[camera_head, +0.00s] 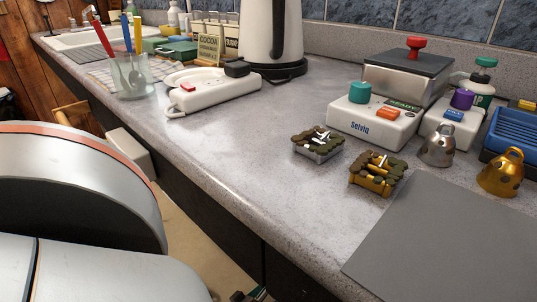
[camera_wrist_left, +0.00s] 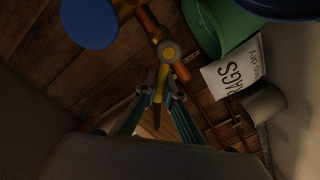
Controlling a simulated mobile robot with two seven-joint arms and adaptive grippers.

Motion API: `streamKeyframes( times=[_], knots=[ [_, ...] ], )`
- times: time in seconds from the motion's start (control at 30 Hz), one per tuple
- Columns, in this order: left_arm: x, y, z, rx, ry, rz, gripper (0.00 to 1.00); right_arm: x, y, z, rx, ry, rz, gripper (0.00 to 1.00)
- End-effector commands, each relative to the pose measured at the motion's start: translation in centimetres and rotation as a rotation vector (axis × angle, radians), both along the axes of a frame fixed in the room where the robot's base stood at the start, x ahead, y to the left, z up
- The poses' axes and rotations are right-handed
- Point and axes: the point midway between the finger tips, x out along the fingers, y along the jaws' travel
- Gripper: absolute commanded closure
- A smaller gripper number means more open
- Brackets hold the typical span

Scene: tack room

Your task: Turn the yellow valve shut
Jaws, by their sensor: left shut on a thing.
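In the left wrist view, the yellow valve (camera_wrist_left: 162,77) is a narrow lever below a round fitting on a copper-coloured pipe (camera_wrist_left: 148,21). My left gripper (camera_wrist_left: 160,93) has one finger on each side of the lever and is shut on it. The lever's lower end is partly hidden between the fingers, and the view is dark. The valve and my left gripper do not show in the head view. My right gripper is in neither view.
Near the valve are a blue disc (camera_wrist_left: 88,23), a green bucket (camera_wrist_left: 204,26), a rags label (camera_wrist_left: 232,72) and a grey cylinder (camera_wrist_left: 262,103), before a wooden wall (camera_wrist_left: 50,60). The head view shows a speckled counter (camera_head: 230,140) with a kettle (camera_head: 268,35) and cowbells (camera_head: 500,172).

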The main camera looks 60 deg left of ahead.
Motion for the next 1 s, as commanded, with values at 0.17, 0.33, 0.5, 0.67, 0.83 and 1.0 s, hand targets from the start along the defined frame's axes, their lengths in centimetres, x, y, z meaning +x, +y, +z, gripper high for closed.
streamKeyframes(
  times=[0.17, 0.33, 0.5, 0.67, 0.83, 1.0],
  knots=[
    [0.3, -1.3, 0.6, 0.157, 0.049, 0.000, 1.00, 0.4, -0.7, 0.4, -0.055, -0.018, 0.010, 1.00],
    [0.4, -1.9, 0.9, 0.305, 0.098, 0.000, 1.00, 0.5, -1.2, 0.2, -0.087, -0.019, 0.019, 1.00],
    [0.5, -2.4, 1.0, 0.433, 0.139, -0.001, 1.00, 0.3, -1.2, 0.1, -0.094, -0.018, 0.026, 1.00],
    [0.6, -2.9, 1.1, 0.527, 0.169, -0.001, 1.00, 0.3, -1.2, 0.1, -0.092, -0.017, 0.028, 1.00],
    [0.7, -3.1, 1.1, 0.595, 0.190, -0.001, 1.00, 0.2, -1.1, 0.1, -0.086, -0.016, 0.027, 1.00],
    [0.8, -3.3, 1.1, 0.630, 0.202, -0.001, 1.00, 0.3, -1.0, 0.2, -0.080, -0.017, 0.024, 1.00]
  ],
)
